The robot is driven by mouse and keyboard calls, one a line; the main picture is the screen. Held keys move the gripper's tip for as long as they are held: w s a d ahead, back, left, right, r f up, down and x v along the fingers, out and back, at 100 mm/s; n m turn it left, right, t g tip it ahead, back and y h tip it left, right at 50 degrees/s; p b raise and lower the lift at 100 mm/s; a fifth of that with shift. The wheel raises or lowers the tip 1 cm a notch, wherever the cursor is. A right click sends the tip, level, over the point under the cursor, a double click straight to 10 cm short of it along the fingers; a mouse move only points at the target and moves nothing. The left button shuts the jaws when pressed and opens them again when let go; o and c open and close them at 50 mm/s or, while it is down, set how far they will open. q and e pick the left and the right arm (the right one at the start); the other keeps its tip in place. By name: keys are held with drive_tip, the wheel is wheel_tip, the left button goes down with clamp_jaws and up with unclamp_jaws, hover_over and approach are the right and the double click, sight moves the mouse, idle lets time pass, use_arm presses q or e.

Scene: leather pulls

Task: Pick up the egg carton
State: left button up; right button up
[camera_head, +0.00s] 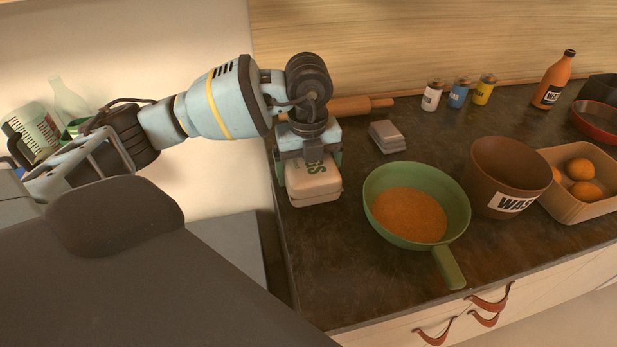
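The egg carton (315,190) is a pale, rounded box with dark green lettering on its lid. It sits at the left end of the dark countertop, near the edge. My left gripper (309,167) is directly over it, pointing down, with its fingers spread to either side of the carton's upper part. I cannot tell whether the fingers touch it. The gripper hides the back of the lid and part of the lettering. My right gripper is not in view.
A green pan (450,266) with orange contents stands right of the carton. A small grey box (387,137) and a rolling pin (362,105) lie behind. Further right are a brown pot (490,172), a tray of oranges (584,209), small bottles (458,93) and an orange bottle (552,80).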

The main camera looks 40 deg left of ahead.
use_arm(q)
drive_tip(key=s+d, duration=0.2)
drive_tip(key=s, duration=0.5)
drive_tip(key=s+d+r, duration=0.1)
drive_tip(key=s+d, duration=0.2)
drive_tip(key=s, duration=0.5)
drive_tip(key=shift+d, duration=0.1)
